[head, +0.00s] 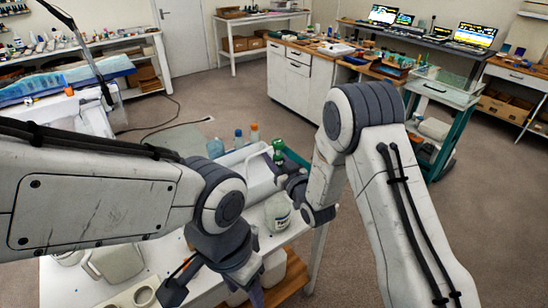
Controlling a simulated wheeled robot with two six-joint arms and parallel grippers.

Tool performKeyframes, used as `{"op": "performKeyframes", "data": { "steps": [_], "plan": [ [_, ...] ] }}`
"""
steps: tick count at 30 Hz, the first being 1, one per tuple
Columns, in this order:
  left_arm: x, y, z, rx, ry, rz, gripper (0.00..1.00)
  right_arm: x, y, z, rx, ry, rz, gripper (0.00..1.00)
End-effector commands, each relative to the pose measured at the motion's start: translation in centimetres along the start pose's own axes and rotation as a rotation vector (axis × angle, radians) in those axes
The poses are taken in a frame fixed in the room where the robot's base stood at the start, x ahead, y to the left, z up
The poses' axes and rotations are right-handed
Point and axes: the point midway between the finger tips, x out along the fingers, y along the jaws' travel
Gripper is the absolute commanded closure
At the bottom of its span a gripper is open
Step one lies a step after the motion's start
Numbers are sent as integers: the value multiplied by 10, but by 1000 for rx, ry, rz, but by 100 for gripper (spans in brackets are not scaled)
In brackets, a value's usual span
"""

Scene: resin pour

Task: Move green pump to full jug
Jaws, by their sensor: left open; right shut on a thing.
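The green pump (278,148) stands out above the far end of the white work table, at the tip of my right gripper (283,176). My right gripper is shut on it, though the contact itself is mostly hidden by the wrist. A pale jug with a label (279,213) stands on the table just below that gripper; its top is partly hidden and its fill level cannot be told. My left gripper (215,288) is open and points down near the front of the table, lower and left of the jug. No object shows between its fingers.
Blue bottle (215,147) and orange-capped bottle (254,133) stand behind a white container (257,184). The table's right edge is close to the jug; open floor lies beyond.

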Motion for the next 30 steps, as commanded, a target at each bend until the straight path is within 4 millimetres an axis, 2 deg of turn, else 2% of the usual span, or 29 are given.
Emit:
{"op": "performKeyframes", "data": {
  "steps": [8,30],
  "plan": [
    [11,-1,1,0,0,0,46,0,0,20,-1,1,-1,100],
    [72,-5,4,0,0,0,46,0,0,81,-1,2,-1,100]
  ]
}}
